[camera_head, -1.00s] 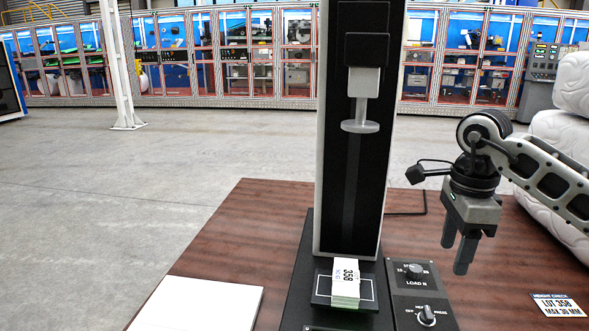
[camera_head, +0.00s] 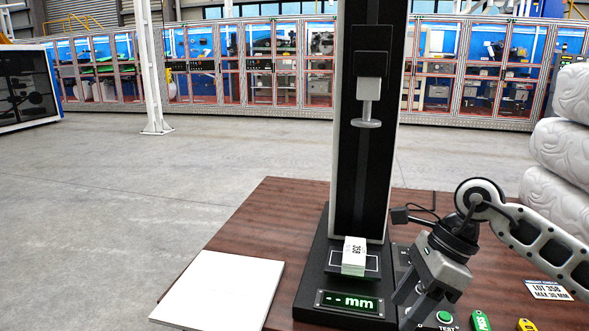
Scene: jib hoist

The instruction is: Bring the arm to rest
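A height tester with a tall black column (camera_head: 363,190) stands on the table. A round grey presser foot (camera_head: 366,123) hangs high on the column, well above a small stack (camera_head: 354,262) marked 358 on the tester's plate. The green display (camera_head: 347,302) reads "-- mm". My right gripper (camera_head: 412,303) comes in from the right and points down and left over the control panel, close to the green TEST button (camera_head: 445,317). Its fingers look apart and hold nothing. The arm and gripper hide most of the panel with its knobs. My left gripper is not in view.
A white board (camera_head: 220,288) lies at the table's left. A green PASS tag (camera_head: 481,321) and a yellow tag (camera_head: 526,325) lie at the front right. A LOT 358 MAX 30 MM card (camera_head: 547,289) lies farther right. White padded rolls (camera_head: 560,150) are stacked behind.

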